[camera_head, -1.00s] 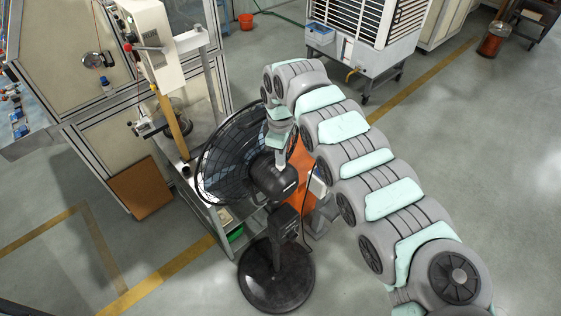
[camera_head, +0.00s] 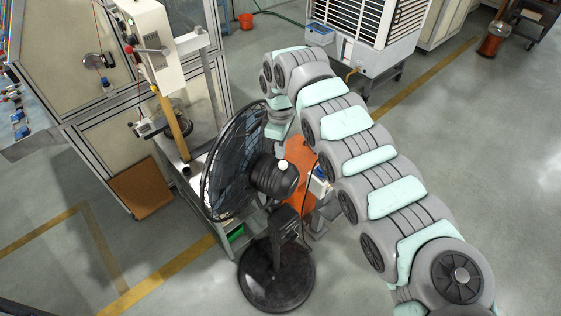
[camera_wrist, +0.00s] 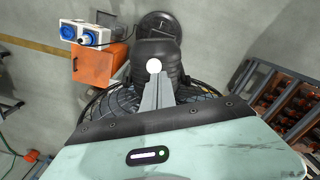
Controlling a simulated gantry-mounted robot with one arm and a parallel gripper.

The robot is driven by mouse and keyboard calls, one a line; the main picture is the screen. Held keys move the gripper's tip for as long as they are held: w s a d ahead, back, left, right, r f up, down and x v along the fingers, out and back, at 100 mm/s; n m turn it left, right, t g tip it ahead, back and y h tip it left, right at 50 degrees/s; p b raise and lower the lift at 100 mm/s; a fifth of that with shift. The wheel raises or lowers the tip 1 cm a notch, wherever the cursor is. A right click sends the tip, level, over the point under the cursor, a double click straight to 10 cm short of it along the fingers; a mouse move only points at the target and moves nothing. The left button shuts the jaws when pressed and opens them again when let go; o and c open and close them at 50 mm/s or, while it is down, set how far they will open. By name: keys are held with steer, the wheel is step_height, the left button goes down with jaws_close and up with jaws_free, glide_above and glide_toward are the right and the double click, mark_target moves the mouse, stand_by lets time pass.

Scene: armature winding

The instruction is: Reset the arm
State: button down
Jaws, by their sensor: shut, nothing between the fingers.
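My gripper (camera_wrist: 156,90) is shut and empty in the wrist view. Its grey fingers lie in front of the black fan (camera_wrist: 153,50), with their tips just below its round white knob (camera_wrist: 153,66) in the picture. I cannot tell whether they touch. In the head view, the fan (camera_head: 232,160) stands upright on a round black base, with its cage turned left and the white knob (camera_head: 284,162) on top of its motor housing. My arm reaches in from the lower right, and its end bends down above and behind the fan. The fingers are not clear there.
A workbench machine with a white column (camera_head: 150,45) stands left of the fan. An orange box (camera_head: 300,165) is close behind the fan; it carries blue-and-white sockets (camera_wrist: 85,33) in the wrist view. A white louvred unit (camera_head: 365,45) stands at the back.

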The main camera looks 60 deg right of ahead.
step_height(320, 180, up, 4)
stand_by(0.5)
stand_by(0.4)
